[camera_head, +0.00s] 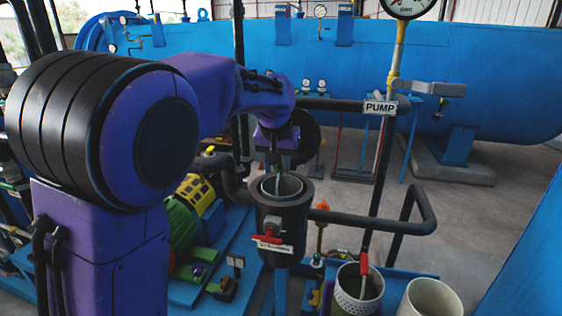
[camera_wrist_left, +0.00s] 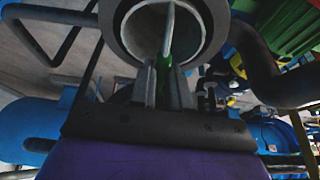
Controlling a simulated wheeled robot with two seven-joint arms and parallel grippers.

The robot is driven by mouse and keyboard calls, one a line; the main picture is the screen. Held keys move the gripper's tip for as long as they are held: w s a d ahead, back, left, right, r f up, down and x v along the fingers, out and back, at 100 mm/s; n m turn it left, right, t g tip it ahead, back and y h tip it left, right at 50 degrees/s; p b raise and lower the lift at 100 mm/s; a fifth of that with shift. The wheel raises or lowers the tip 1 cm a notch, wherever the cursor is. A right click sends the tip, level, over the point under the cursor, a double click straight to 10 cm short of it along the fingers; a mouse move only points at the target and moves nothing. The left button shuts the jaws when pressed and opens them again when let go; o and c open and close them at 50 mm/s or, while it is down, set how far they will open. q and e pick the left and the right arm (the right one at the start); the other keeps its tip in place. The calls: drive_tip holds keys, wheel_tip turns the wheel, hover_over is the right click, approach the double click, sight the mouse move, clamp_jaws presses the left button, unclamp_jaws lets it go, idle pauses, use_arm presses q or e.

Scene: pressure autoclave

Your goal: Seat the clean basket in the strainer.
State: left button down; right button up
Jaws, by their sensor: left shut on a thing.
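The strainer (camera_head: 268,216) is a dark upright cylinder with an open top near the picture's middle. A pale round rim, which looks like the clean basket (camera_head: 270,187), shows inside its mouth. My left gripper (camera_head: 282,152) is directly above the mouth. In the left wrist view my left gripper (camera_wrist_left: 164,78) is shut on a thin upright handle, green (camera_wrist_left: 164,57) near the fingertips, that reaches into the round opening. I cannot tell how deep the basket sits or whether it touches the bottom. My right gripper is not in view.
A perforated pale basket with a red handle (camera_head: 363,264) stands at the lower right, beside an empty-looking pale bucket (camera_head: 430,299). A red valve handle (camera_head: 269,239) is on the strainer's front. Dark pipes (camera_head: 375,219) run close on the right. A large blue autoclave (camera_head: 240,60) lies behind.

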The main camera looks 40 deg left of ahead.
use_arm(q)
drive_tip(key=shift+f+b, duration=1)
drive_tip(key=shift+f, duration=1.55)
drive_tip(key=c, duration=1)
unclamp_jaws()
drive_tip(key=p+v, duration=0.1)
drive_tip(key=v, duration=0.9)
drive_tip(key=shift+s+d+r+p, duration=0.1)
drive_tip(key=shift+s+p, duration=0.05)
drive_tip(key=shift+p, duration=0.2)
drive_tip(key=shift+r, duration=0.1)
